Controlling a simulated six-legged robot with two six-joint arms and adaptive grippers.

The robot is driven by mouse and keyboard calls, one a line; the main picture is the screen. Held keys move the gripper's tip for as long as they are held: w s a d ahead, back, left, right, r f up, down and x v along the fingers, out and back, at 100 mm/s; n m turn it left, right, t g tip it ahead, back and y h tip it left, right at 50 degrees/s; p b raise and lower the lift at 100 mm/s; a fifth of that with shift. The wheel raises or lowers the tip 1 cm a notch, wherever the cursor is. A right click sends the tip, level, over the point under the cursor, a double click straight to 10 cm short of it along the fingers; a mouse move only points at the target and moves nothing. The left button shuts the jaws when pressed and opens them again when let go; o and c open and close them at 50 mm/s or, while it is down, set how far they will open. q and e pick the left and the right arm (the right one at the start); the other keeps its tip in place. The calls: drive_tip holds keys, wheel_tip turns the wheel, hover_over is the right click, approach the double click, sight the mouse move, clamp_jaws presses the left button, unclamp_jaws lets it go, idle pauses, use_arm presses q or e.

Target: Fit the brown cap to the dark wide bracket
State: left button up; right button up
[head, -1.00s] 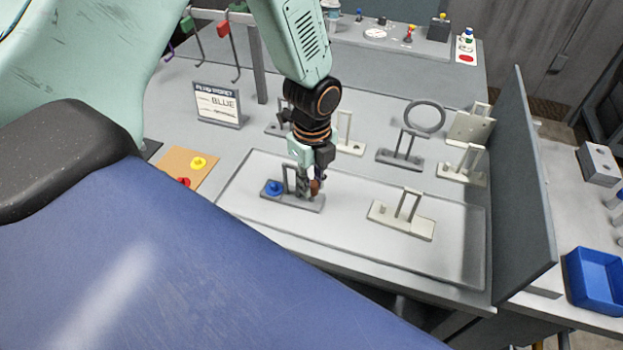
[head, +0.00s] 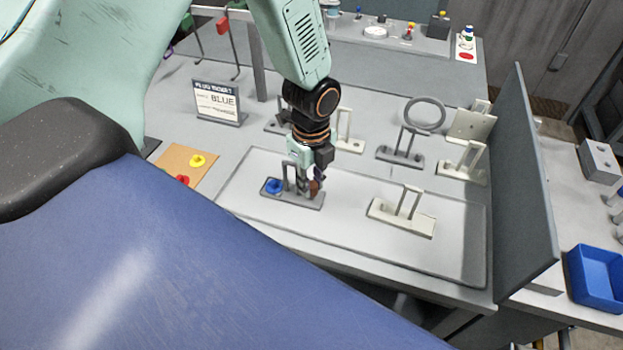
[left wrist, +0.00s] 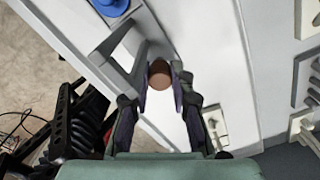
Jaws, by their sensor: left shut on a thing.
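The dark wide bracket (head: 273,196) lies in the shallow tray, with a blue cap (head: 273,186) on its left end and an upright loop near its middle. My left gripper (head: 309,190) points down at the bracket's right end. It is shut on the brown cap (head: 315,188), which shows between the fingers in the left wrist view (left wrist: 160,74). The fingers and cap hide that end of the bracket, so I cannot tell whether the cap touches it. In the left wrist view the bracket (left wrist: 114,52) lies just beyond the fingers. My right gripper is not in view.
A pale bracket (head: 402,218) stands to the right in the same tray (head: 340,245). Several other brackets stand behind the tray. A grey upright panel (head: 522,190) closes the right side.

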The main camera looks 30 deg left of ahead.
use_arm(q)
drive_tip(key=shift+f+b, duration=0.3)
drive_tip(key=shift+f, duration=0.4)
drive_tip(key=o, duration=0.8)
drive_tip(key=shift+r, duration=0.15)
wheel_tip(320, 180, up, 12)
drive_tip(key=shift+f, duration=0.15)
